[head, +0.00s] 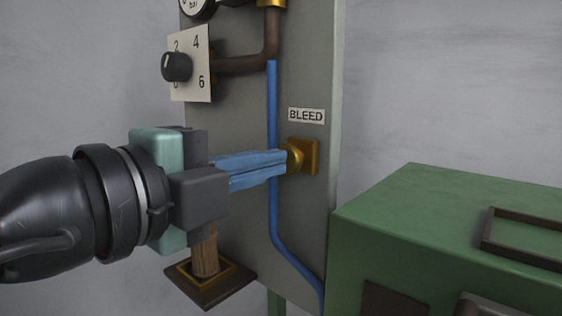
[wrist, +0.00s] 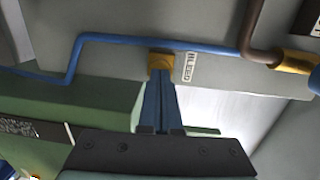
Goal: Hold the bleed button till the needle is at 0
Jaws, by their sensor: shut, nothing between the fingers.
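The bleed button (head: 295,157) is a round brass knob on a square brass plate, under a white BLEED label (head: 306,115) on the grey panel (head: 240,115). My gripper (head: 284,165) is shut, with its blue fingers together and empty. Its tips are at the button's face and appear to touch it; how far the button is pressed I cannot tell. In the wrist view the brass plate (wrist: 160,61) shows just beyond the fingertips. The gauge (head: 197,5) is cut off at the top of the head view, so its needle cannot be read.
A black knob (head: 177,67) on a numbered plate sits at the panel's upper left. A blue pipe (head: 272,100) runs down behind my fingers. A green cabinet (head: 440,220) stands at the right. A wooden handle (head: 205,255) on a brown base is below my gripper.

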